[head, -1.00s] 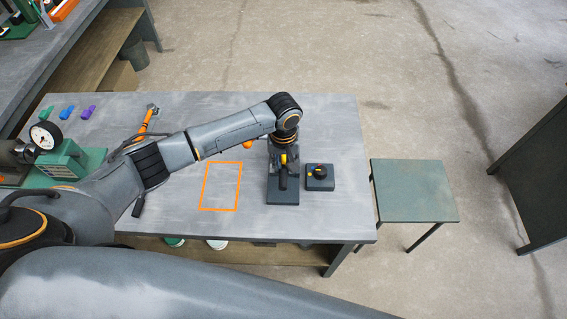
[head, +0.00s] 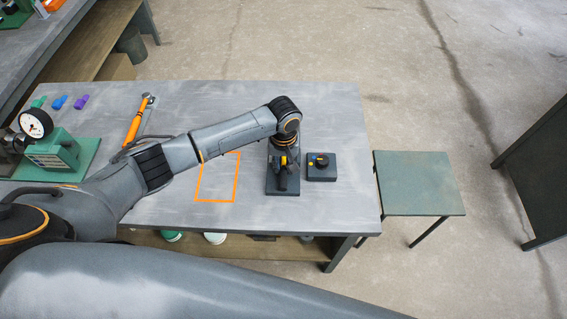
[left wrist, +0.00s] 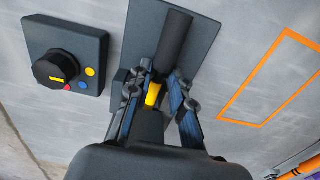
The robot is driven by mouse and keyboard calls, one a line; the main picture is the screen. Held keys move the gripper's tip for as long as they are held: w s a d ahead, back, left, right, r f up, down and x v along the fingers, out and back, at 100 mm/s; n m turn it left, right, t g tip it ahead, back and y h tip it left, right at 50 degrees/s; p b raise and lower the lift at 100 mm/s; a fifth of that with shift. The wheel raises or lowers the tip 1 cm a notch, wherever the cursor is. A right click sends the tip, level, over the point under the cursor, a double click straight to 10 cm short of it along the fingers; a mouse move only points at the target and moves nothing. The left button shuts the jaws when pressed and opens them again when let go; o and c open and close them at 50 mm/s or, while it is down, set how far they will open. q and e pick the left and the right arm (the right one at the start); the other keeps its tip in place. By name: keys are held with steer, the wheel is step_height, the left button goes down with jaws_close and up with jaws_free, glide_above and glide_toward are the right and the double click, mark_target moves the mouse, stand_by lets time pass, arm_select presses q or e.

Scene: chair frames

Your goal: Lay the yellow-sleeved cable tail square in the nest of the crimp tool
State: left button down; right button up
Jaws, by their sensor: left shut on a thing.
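My left gripper (head: 284,162) is over the crimp tool, whose dark base (head: 284,187) stands on the grey table. In the left wrist view, my left gripper (left wrist: 155,108) is shut with a small yellow sleeve (left wrist: 153,95) between its fingers. The crimp tool's dark base plate (left wrist: 203,50) and a thick black bar (left wrist: 174,40) show just beyond the fingers. The nest is hidden by my gripper, so I cannot tell whether the sleeve touches it or lies square. My right gripper is not in view.
A black knob box (head: 321,168) stands close to the right of the tool. An orange outlined rectangle (head: 218,201) marks bare table to the left. An orange-handled tool (head: 134,129) and a dial gauge (head: 35,123) are farther left. A green-topped stool (head: 420,184) stands right of the table.

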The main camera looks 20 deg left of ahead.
mark_target(284, 169)
arm_select(q)
steer(key=shift+f, duration=0.3)
stand_by(0.4)
steer(key=c, duration=1.1)
jaws_free()
step_height(284, 169, up, 12)
